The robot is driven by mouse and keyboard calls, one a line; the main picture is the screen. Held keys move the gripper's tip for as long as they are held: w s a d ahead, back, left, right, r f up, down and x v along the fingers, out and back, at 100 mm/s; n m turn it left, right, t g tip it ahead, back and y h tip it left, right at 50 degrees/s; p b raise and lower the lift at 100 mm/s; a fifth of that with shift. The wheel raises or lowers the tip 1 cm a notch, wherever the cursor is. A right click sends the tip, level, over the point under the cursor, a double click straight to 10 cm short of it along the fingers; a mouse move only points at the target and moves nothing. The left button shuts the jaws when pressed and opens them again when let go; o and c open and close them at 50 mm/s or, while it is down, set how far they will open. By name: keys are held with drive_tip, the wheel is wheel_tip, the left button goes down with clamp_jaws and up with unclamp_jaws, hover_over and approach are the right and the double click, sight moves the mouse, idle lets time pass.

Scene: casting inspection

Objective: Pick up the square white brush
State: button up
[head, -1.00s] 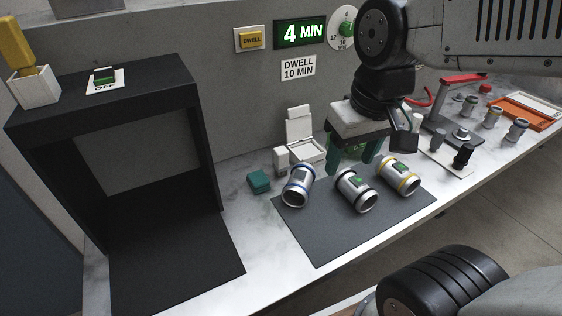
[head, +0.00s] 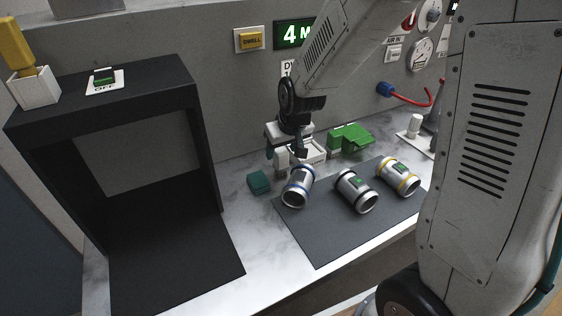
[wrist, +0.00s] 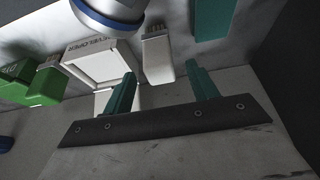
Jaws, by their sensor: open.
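The square white brush (wrist: 157,58) stands upright in the wrist view, beside a white open box with lettering on its rim. In the head view the brush (head: 282,160) is partly hidden beneath my gripper (head: 286,150). In the wrist view my gripper (wrist: 161,74) is open, its two teal fingers apart, one on either side of the brush in the picture. The brush lies slightly beyond the fingertips, and no contact can be made out. Nothing is held.
The white box (wrist: 98,62) is left of the brush. A green box (head: 350,137) stands further right. A teal block (head: 258,182) lies left. Three metal cylinders, one blue-banded (head: 298,187), lie on a grey mat (head: 320,245). A black booth (head: 120,90) stands left.

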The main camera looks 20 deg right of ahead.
sight(280, 160)
drive_tip(key=x, duration=0.5)
drive_tip(key=shift+s+f, duration=0.1)
drive_tip(key=shift+f, duration=0.3)
drive_tip(key=c, duration=1.1)
